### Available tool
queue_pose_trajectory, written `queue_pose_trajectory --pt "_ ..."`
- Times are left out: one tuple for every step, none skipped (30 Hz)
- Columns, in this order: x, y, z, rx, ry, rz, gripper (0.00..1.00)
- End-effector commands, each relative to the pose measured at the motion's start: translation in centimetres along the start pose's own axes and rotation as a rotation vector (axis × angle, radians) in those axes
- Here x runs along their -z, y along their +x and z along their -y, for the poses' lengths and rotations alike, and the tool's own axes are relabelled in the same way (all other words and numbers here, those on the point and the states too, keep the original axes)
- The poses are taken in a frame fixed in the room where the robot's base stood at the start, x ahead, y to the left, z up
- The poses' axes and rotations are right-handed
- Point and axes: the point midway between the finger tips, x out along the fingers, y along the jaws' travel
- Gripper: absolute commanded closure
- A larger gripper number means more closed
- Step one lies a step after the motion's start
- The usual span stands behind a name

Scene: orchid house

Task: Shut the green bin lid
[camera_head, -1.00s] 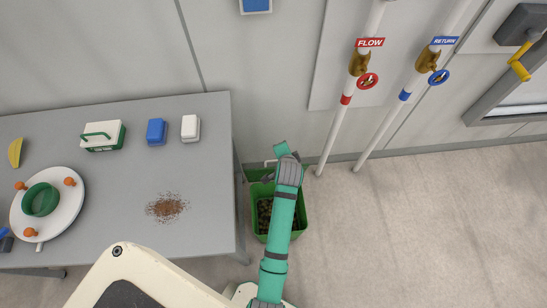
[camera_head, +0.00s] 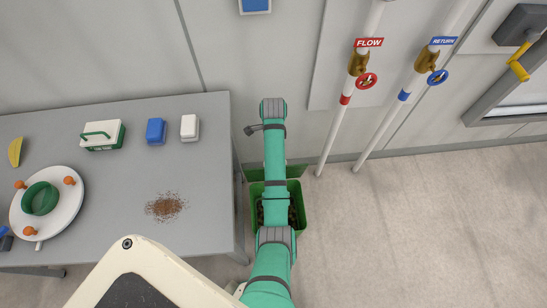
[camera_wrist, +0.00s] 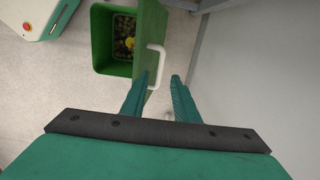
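The green bin (camera_head: 301,212) stands on the floor beside the table, partly hidden by my arm. Its lid (camera_head: 296,171) is open, raised at the wall side. In the wrist view the bin (camera_wrist: 104,50) is open with brown contents and a yellow item inside. The lid (camera_wrist: 149,35) stands up from its edge there, with a white handle (camera_wrist: 161,65) on its outer face. My gripper (camera_wrist: 160,78) is open, its fingertips close to the handle, with the handle's bar appearing between them. I cannot tell whether they touch. In the head view my gripper (camera_head: 252,129) is near the wall.
The grey table (camera_head: 120,190) is left of the bin, its edge close to my arm. The wall rises just behind the lid. The flow pipe (camera_head: 335,130) and return pipe (camera_head: 390,130) stand right of the bin. The floor further right is clear.

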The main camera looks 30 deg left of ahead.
Motion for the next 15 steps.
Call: queue_pose_trajectory --pt "0.0 1.0 -0.1 -0.003 0.001 0.000 0.72" --pt "0.0 1.5 -0.1 -0.002 0.001 0.000 0.72" --pt "0.1 2.2 -0.1 -0.002 0.001 0.000 0.72" --pt "0.1 2.7 -0.1 -0.002 0.001 0.000 0.72" --pt "0.1 3.2 0.0 -0.001 0.001 0.000 0.72" --pt "0.1 3.8 -0.1 -0.002 0.001 0.000 0.72" --pt "0.1 4.2 -0.1 0.000 0.000 0.000 0.72" --pt "0.1 4.6 0.0 0.000 0.000 0.000 0.72" --pt "0.1 5.1 0.0 -0.001 0.000 0.000 0.72" --pt "0.1 5.4 0.0 0.000 0.000 0.000 0.72" --pt "0.1 5.7 0.0 0.001 0.000 0.000 0.72" --pt "0.1 6.0 0.0 0.000 0.000 0.000 0.72" --pt "0.1 6.2 0.0 0.000 0.000 0.000 0.72" --pt "0.1 6.3 0.0 0.001 0.000 0.000 0.72" --pt "0.1 6.5 0.0 0.002 0.000 0.000 0.72"
